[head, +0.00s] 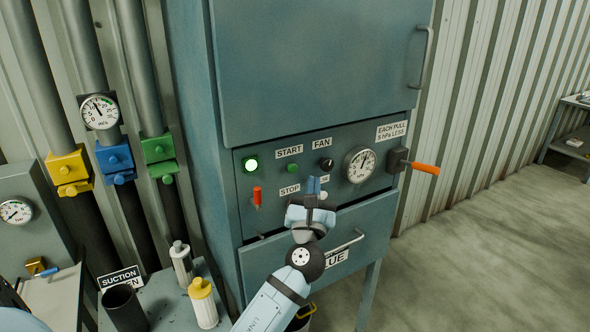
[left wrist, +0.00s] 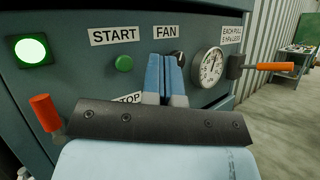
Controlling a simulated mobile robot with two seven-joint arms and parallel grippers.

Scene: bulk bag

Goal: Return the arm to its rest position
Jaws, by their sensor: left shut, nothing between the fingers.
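My left gripper (head: 313,186) is in front of the control panel of a blue-grey cabinet (head: 310,70). Its blue fingers are shut with nothing between them, as the left wrist view (left wrist: 166,75) also shows. The fingers point at the panel between the START button and the gauge and partly cover the STOP row. I cannot tell whether they touch the panel. The green START button (head: 293,167) and the black FAN knob (head: 327,164) are beside the fingertips. A green indicator lamp (head: 251,165) is lit at the panel's left. My right gripper is not in view.
A red-handled lever (head: 257,197) and an orange-handled lever (head: 425,168) stick out from the panel. A drawer handle (head: 345,242) juts out below. The floor at right (head: 490,250) is clear.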

